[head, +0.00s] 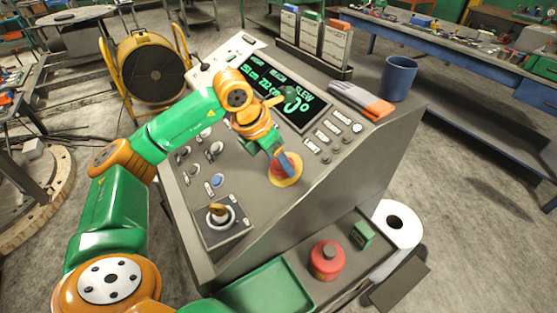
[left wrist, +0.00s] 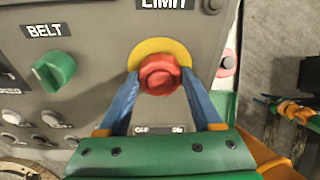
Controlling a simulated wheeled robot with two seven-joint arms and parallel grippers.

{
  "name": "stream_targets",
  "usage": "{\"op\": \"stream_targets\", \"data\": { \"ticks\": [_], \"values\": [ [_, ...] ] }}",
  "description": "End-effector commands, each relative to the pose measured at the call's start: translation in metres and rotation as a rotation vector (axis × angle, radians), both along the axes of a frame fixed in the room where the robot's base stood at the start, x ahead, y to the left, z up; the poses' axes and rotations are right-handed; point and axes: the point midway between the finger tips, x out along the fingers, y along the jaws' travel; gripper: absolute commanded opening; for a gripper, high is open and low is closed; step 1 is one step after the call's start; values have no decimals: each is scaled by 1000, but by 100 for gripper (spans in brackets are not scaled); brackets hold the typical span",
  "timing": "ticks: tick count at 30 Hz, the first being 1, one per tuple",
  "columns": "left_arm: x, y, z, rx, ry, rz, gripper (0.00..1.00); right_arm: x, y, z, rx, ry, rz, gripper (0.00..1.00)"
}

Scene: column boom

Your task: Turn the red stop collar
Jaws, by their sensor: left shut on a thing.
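The red stop collar (head: 276,171) sits on a round yellow plate on the sloped face of the grey control console (head: 240,220). My left gripper (head: 287,160) reaches down over it from the upper left and hides part of it. In the left wrist view the red collar (left wrist: 160,74) shows close up before its yellow plate (left wrist: 163,47). The blue fingers of my left gripper (left wrist: 160,85) stand on either side of the collar, shut on it.
A green knob (left wrist: 54,70) marked BELT is left of the collar. A red canister (head: 326,262) and green tray (head: 268,290) are below.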

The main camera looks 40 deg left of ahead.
Motion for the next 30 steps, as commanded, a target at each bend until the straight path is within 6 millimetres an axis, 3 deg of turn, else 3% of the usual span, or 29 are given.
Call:
{"op": "stream_targets", "data": {
  "ticks": [18,30],
  "values": [
    [-1,-2,-2,247,-107,-439,11,0,1,-23,1,0,-1,50],
    [-2,-3,-2,349,-144,-620,10,0,1,-31,1,1,-1,50]
  ]
}}
